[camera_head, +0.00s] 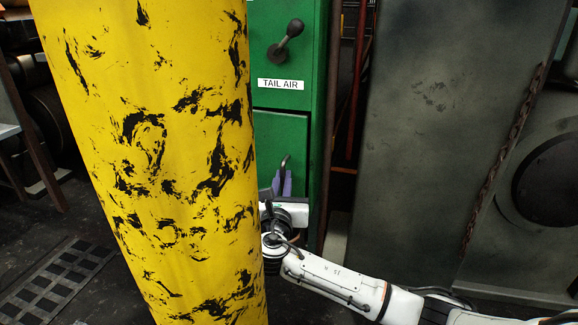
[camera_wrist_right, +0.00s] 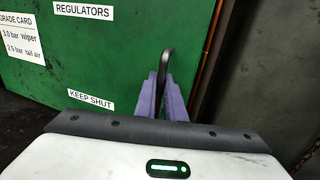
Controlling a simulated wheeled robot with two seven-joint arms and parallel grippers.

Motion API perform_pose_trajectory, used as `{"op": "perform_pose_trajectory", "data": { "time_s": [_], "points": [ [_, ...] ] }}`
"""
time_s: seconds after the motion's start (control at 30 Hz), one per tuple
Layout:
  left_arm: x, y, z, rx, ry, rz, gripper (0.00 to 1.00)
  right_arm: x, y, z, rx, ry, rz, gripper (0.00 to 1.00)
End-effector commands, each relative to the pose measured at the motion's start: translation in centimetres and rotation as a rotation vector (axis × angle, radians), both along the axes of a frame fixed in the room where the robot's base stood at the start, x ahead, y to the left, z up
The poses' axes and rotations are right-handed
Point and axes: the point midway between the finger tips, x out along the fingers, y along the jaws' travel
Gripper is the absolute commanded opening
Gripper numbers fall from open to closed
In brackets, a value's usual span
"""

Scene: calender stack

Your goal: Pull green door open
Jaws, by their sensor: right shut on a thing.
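The green door (camera_head: 273,143) is the lower panel of a green cabinet, below the "TAIL AIR" label in the head view. The door also fills the upper left of the right wrist view (camera_wrist_right: 107,62), with "REGULATORS" and "KEEP SHUT" labels. A dark bent handle (camera_head: 286,160) is on the door; in the wrist view the handle (camera_wrist_right: 166,62) rises between the purple fingers. My right gripper (camera_head: 282,184) is shut on the handle; its fingers also show in the wrist view (camera_wrist_right: 162,97). My left gripper is not in view.
A large scuffed yellow column (camera_head: 150,150) hides the left part of the cabinet. A black-knobbed lever (camera_head: 285,40) sits above the door.

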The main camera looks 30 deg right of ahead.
Motion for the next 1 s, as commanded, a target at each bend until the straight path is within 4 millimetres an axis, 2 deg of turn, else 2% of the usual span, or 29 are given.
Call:
{"op": "perform_pose_trajectory", "data": {
  "time_s": [0.03,0.2,0.5,0.53,0.57,0.87,1.0],
  "points": [
    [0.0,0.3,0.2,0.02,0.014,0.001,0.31,-0.5,1.4,0.2,0.004,0.011,0.012,0.0],
    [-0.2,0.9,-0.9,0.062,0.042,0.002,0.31,-1.7,3.0,0.0,0.005,0.005,0.012,0.0],
    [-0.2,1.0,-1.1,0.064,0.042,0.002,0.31,-1.7,3.0,-0.1,0.005,0.003,0.01,0.0],
    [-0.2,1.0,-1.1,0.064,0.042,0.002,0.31,-1.7,3.0,-0.1,0.005,0.003,0.01,0.14],
    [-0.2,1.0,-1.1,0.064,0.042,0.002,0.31,-1.7,3.0,-0.1,0.005,0.003,0.01,0.17],
    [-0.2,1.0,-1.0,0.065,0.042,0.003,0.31,-1.7,2.9,0.2,0.004,0.0,0.008,0.17],
    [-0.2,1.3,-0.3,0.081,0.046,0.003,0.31,-1.7,2.9,2.0,0.005,-0.002,0.007,0.17]
  ]
}}
